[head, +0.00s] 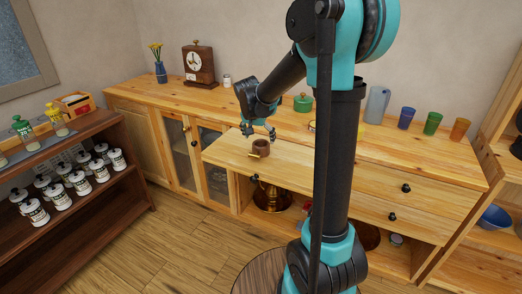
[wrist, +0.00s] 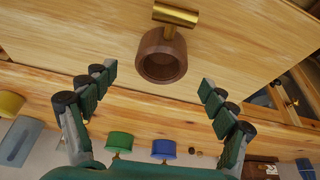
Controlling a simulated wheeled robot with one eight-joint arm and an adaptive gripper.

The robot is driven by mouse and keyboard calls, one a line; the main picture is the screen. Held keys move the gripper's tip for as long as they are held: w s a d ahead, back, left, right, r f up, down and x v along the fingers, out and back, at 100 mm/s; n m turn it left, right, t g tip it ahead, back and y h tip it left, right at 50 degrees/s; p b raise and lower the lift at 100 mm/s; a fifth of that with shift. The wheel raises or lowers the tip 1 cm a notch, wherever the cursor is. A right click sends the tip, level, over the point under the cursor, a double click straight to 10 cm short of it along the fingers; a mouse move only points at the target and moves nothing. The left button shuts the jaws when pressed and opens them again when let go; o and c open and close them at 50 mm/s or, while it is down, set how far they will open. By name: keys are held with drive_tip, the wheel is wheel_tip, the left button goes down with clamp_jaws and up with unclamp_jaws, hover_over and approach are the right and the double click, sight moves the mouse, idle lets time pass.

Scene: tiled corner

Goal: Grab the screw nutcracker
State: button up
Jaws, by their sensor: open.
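The screw nutcracker looks like a small dark brown wooden cup with a brass-coloured screw piece on its side. In the head view the nutcracker (head: 262,147) stands on a light wooden ledge (head: 226,150) at the front of the cabinet. In the wrist view the nutcracker (wrist: 150,63) is at the upper middle, its hollow opening facing the camera and its brass piece at the top. My gripper (head: 259,131) is just behind and above it in the head view. In the wrist view my gripper (wrist: 158,78) has its fingers spread wide, apart from the nutcracker, with nothing between them.
On the cabinet top behind are a green pot (head: 303,104), a grey pitcher (head: 377,104) and blue, green and orange cups. A clock (head: 198,65) and a vase (head: 160,72) stand farther left. A dark shelf (head: 95,201) with jars is at left. The ledge around the nutcracker is clear.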

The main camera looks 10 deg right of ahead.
sight(261, 144)
drive_tip(key=shift+x, duration=3)
drive_tip(key=shift+w+r, duration=0.1)
drive_tip(key=shift+w, duration=0.1)
drive_tip(key=shift+c, duration=0.5)
drive_tip(key=c, duration=1.4)
